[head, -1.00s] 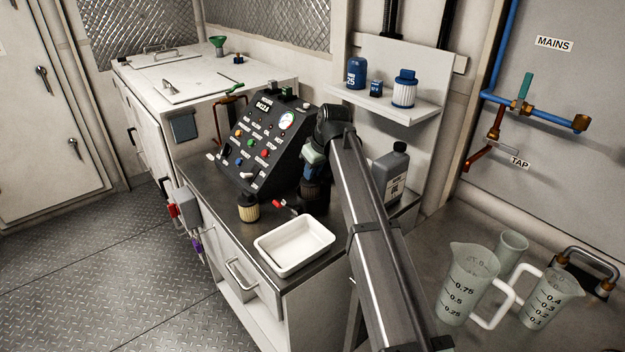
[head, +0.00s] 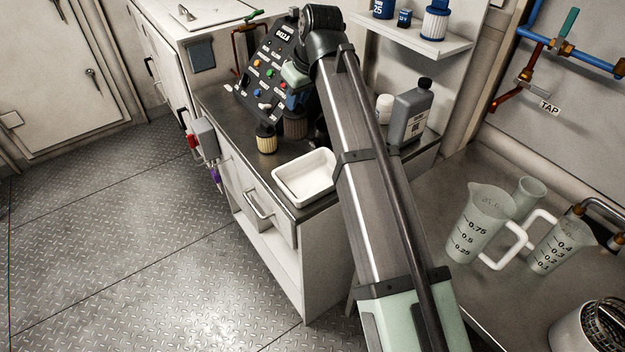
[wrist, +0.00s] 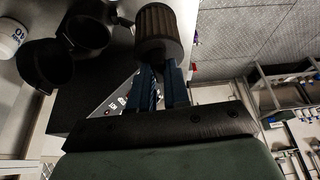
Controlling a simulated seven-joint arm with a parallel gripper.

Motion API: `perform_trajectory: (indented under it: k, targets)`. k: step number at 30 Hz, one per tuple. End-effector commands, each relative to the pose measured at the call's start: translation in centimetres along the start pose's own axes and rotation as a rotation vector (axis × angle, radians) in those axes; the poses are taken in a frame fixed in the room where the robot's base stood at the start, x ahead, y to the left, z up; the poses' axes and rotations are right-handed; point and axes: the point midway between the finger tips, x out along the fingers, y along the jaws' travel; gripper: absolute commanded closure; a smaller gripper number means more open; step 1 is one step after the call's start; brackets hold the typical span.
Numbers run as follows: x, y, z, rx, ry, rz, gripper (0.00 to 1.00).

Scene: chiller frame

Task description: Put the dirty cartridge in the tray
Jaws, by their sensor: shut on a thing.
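The dirty cartridge (wrist: 158,32), brown-grey and pleated, is held at the tips of my gripper (wrist: 163,78) in the wrist view. In the head view the cartridge (head: 293,124) shows as a brown cylinder below my gripper (head: 296,100), in front of the control panel; whether it touches the bench is unclear. The tray (head: 281,190), white, rectangular and empty where visible, lies on the bench nearer the camera than the held cartridge. My arm passes close to its right side.
A cream cartridge with a dark end (head: 266,139) stands on the bench left of the held one. The sloped control panel (head: 272,65) is behind. Black open cups (wrist: 45,62) show in the wrist view. A grey bottle (head: 409,115) stands right of my arm.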

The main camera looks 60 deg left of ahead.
Motion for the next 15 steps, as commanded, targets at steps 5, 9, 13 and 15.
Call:
perform_trajectory:
  k: [5,9,13,15]
  targets:
    - [-0.8,-1.6,5.4,0.135,0.0,0.058,1.0]
    - [-0.8,-1.4,7.0,0.27,0.001,0.112,1.0]
    - [-0.9,-1.1,7.0,0.359,0.001,0.15,1.0]
    - [-0.9,-1.0,7.0,0.393,0.001,0.163,1.0]
